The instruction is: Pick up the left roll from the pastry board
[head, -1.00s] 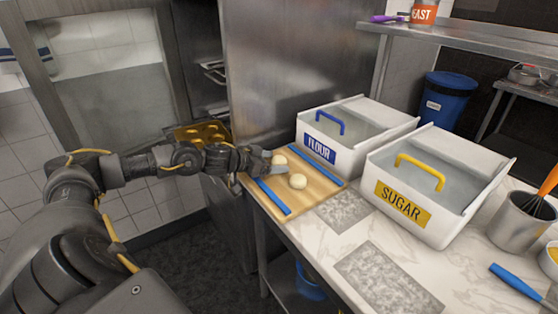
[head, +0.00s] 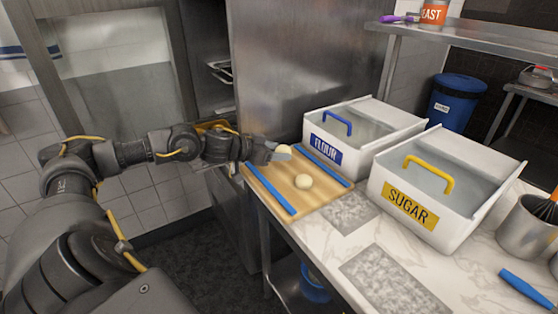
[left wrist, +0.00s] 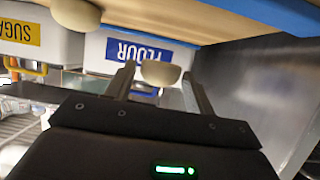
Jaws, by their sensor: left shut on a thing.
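My left gripper (head: 280,151) is shut on a pale, round roll (head: 285,150) over the far part of the wooden pastry board (head: 265,183). In the left wrist view the held roll (left wrist: 161,73) sits between the two fingertips, with a gap between it and the board (left wrist: 200,12). The fingers partly cover this roll in the head view. A second pale roll (head: 303,181) rests on the board, nearer and to the right of the gripper. My right gripper is not in view.
Blue strips (head: 270,190) run along the board's sides. A white flour bin (head: 362,135) and a sugar bin (head: 440,190) stand to the right on the marble counter. A steel panel (head: 300,70) rises behind the board. Grey rectangular patches (head: 392,283) lie in front.

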